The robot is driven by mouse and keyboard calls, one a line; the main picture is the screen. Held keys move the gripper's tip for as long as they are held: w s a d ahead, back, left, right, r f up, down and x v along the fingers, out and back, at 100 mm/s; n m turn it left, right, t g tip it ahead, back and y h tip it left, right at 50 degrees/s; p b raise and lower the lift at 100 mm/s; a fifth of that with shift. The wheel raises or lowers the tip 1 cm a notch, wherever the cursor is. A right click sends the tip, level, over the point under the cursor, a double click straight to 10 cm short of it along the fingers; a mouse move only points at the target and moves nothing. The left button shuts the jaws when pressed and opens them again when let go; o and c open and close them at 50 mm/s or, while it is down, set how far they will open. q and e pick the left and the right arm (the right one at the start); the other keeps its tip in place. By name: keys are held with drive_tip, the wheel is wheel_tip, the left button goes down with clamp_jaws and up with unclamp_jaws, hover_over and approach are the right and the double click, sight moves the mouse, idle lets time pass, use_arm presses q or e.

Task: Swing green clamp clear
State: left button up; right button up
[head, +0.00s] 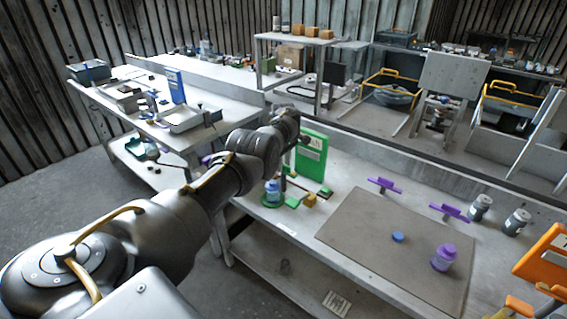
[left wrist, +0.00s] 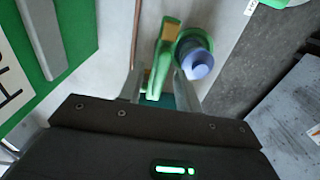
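In the left wrist view, the green clamp (left wrist: 157,72) is a narrow green bar with a tan-yellow end (left wrist: 171,32). My left gripper (left wrist: 158,76) points at it, with one finger on each side of the bar and the fingers apart. Whether either finger touches the bar I cannot tell. Beside the clamp, a blue-topped cylindrical part (left wrist: 201,70) sits in a green ring (left wrist: 181,48). In the head view, this part (head: 272,187) stands on the bench near its left end, and my left gripper (head: 284,182) is low beside it, partly hidden. My right gripper is not in view.
A green board (head: 313,158) stands upright just behind the gripper. A brown mat (head: 375,245) holds a blue cap (head: 398,237) and a purple-lidded jar (head: 443,258). Purple handled pieces (head: 384,185) and grey canisters (head: 480,208) stand behind it. An orange board (head: 545,258) is at the right.

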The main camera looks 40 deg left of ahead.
use_arm(q)
drive_tip(key=shift+r, duration=0.1)
drive_tip(key=shift+r, duration=0.35)
wheel_tip(320, 180, up, 10)
drive_tip(key=shift+f, duration=0.1)
idle(0.7)
